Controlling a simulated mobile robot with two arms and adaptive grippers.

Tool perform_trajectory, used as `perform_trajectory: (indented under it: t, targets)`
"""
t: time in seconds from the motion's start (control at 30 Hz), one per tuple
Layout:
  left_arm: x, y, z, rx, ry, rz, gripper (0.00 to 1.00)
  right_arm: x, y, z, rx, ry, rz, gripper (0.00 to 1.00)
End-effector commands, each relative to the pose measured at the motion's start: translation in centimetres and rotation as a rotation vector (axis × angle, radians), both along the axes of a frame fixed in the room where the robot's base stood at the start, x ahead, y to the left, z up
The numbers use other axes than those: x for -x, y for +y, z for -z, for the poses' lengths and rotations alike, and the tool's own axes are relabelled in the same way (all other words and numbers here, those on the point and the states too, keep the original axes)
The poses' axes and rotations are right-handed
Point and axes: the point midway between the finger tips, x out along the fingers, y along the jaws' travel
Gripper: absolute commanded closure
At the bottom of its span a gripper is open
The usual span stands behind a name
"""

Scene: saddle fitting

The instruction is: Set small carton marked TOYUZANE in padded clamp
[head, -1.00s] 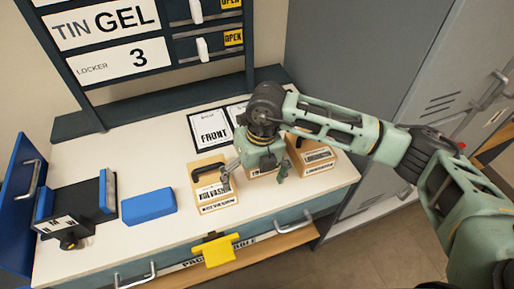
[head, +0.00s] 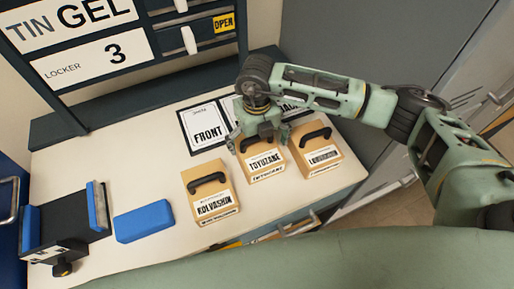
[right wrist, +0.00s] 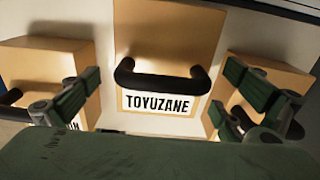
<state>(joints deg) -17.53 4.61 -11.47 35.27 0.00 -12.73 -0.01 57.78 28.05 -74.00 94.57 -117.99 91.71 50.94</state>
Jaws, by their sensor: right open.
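The TOYUZANE carton (head: 265,163) is a small tan box with a black handle and a white label, standing between two similar cartons. My right gripper (head: 262,138) is open above its rear part and hides some of its top. In the right wrist view, the TOYUZANE carton (right wrist: 160,45) and its handle (right wrist: 162,84) show between the spread fingers (right wrist: 165,104); no grip on the handle is visible. The padded clamp (head: 62,233), dark with two upright blue pads and a black knob, stands at the counter's left and holds nothing. My left gripper is out of view.
The ROLVASHIN carton (head: 210,193) stands to the left and another carton (head: 315,150) close to the right. A blue block (head: 143,223) lies beside the clamp. A FRONT card (head: 207,127) lies behind the cartons. Dark locker shelving rises behind the counter (head: 130,177).

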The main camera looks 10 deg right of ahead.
Motion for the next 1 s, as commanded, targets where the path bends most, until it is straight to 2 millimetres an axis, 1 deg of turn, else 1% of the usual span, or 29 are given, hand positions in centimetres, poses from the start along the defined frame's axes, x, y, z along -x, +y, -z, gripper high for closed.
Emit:
perform_trajectory:
  t: [0.03, 0.1, 0.23, 0.33, 0.5, 0.57, 1.0]
  targets:
    - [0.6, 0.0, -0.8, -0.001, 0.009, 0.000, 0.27, 0.1, -0.1, 0.4, 0.002, 0.004, 0.002, 0.00]
    - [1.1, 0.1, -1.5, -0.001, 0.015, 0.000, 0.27, 0.1, -0.2, 1.4, 0.002, 0.005, 0.001, 0.00]
    - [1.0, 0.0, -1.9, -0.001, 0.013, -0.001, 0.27, 0.0, -0.2, 3.4, 0.000, 0.002, 0.002, 0.00]
    - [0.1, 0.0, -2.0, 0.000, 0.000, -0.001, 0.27, 0.0, -0.2, 4.3, 0.001, 0.001, 0.000, 0.00]
    - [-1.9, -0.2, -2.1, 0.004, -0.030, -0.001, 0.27, -0.1, -0.2, 4.5, 0.000, -0.001, -0.001, 0.00]
    - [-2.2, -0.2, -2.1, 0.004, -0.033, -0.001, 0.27, -0.1, -0.2, 4.4, 0.000, -0.001, -0.001, 0.00]
    - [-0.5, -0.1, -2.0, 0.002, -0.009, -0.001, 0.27, -0.1, -0.2, 4.4, 0.000, -0.001, 0.000, 0.39]
